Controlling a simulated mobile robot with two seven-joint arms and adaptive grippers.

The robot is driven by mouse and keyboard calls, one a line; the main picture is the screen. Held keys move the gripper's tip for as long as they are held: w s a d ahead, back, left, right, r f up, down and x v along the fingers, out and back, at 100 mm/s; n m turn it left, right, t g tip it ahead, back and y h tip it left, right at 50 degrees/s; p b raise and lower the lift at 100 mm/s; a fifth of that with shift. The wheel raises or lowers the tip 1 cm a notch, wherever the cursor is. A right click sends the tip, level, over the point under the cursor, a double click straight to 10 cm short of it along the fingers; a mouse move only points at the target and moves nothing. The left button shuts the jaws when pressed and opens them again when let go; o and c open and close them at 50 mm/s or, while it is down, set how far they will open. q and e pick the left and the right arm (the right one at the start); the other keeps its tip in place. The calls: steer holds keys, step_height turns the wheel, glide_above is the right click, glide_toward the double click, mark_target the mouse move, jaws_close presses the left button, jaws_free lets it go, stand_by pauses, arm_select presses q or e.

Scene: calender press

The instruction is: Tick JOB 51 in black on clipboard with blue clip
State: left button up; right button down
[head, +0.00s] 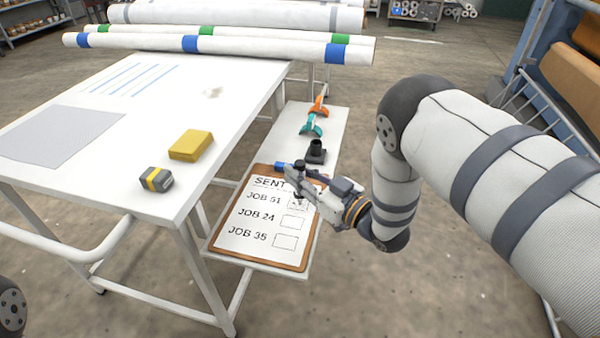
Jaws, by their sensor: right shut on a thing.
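The clipboard (215,243) is brown and lies on the low white side shelf. Its blue clip (280,165) shows at the top edge. Its sheet (262,247) reads SENT, JOB 51, JOB 24 and JOB 35, with a box beside each job. My right gripper (299,186) is over the upper right of the sheet, by the JOB 51 box (298,203). It is shut on a dark marker, mostly hidden by the fingers. Small dark traces show at that box; I cannot tell ink from marker tip. The other two boxes look empty. My left gripper is out of view.
A black holder (316,153) stands on the shelf (283,125) behind the clipboard, with an orange and teal tool (315,117) farther back. The white table (120,190) at left bears a yellow block (191,145) and a grey-yellow block (156,180). White rolls (270,48) lie behind.

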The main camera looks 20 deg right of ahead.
steer(key=shift+d, duration=0.1)
stand_by(0.3)
steer(key=shift+d, duration=0.45)
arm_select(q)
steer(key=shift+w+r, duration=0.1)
arm_select(e)
steer(key=shift+r, duration=0.1)
steer(key=shift+r+p, duration=1.8)
steer(key=shift+r, duration=1.3)
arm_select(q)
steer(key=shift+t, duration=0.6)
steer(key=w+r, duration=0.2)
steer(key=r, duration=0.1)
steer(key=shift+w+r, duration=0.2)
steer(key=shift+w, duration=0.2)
arm_select(e)
steer(key=shift+f, duration=0.25)
